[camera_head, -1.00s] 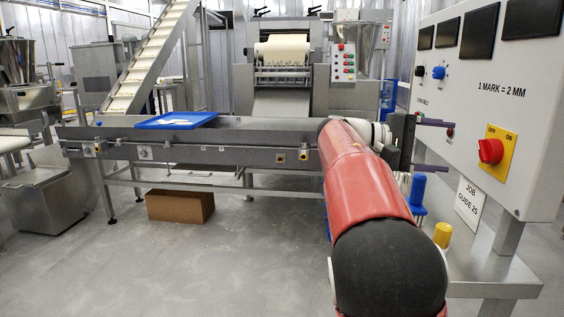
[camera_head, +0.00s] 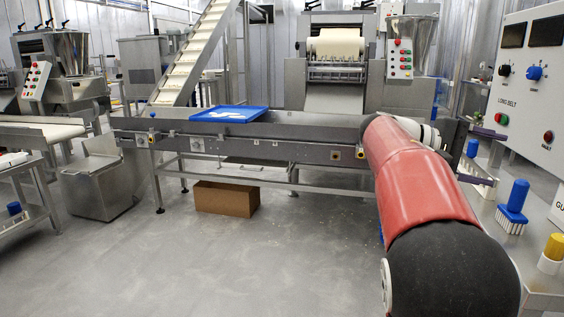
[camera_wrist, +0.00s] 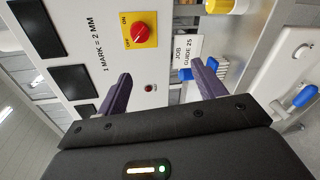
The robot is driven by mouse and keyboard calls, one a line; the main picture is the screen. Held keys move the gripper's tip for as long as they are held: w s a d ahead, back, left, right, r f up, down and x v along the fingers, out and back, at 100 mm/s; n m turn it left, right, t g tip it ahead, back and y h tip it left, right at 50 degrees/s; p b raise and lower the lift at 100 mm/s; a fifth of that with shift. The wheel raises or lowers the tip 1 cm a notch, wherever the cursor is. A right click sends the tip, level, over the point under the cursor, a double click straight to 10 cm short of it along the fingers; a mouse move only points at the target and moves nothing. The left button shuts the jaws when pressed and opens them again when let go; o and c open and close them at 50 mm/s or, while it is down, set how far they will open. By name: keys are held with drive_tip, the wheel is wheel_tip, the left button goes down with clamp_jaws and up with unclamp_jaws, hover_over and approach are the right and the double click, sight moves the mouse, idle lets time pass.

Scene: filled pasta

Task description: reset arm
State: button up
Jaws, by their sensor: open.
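My gripper (camera_wrist: 160,92) shows in the wrist view with its two purple fingers wide apart and nothing between them. It faces the white control panel (camera_wrist: 100,40), which carries a red knob on a yellow plate (camera_wrist: 140,30). In the head view, my red and black arm reaches forward on the right. My gripper (camera_head: 484,157) is partly hidden there behind the arm, beside the control panel (camera_head: 533,80). I cannot tell its exact distance from the panel.
A long conveyor (camera_head: 270,140) with a blue tray (camera_head: 230,113) crosses ahead. A blue brush (camera_head: 513,205) and a yellow-topped item (camera_head: 554,250) stand on the steel table at right. A cardboard box (camera_head: 225,199) lies under the conveyor. The floor at centre left is clear.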

drive_tip(key=s+a+f+n+t+y, duration=0.1)
drive_tip(key=s+a+f+t+y, duration=0.1)
drive_tip(key=s+f+y, duration=0.3)
drive_tip(key=s+a+f+t+y, duration=0.2)
drive_tip(key=s+f, duration=0.1)
drive_tip(key=f, duration=0.4)
drive_tip(key=s+a+f+t+y, duration=0.2)
drive_tip(key=s+a+f+y, duration=0.2)
drive_tip(key=a, duration=0.5)
drive_tip(key=s+a+f+m+t+y, duration=0.1)
drive_tip(key=s+a+f+t+y, duration=0.2)
drive_tip(key=s+a+f, duration=0.6)
drive_tip(key=shift+s+a+f+y, duration=0.2)
drive_tip(key=shift+s+a+y, duration=0.2)
drive_tip(key=shift+y, duration=0.4)
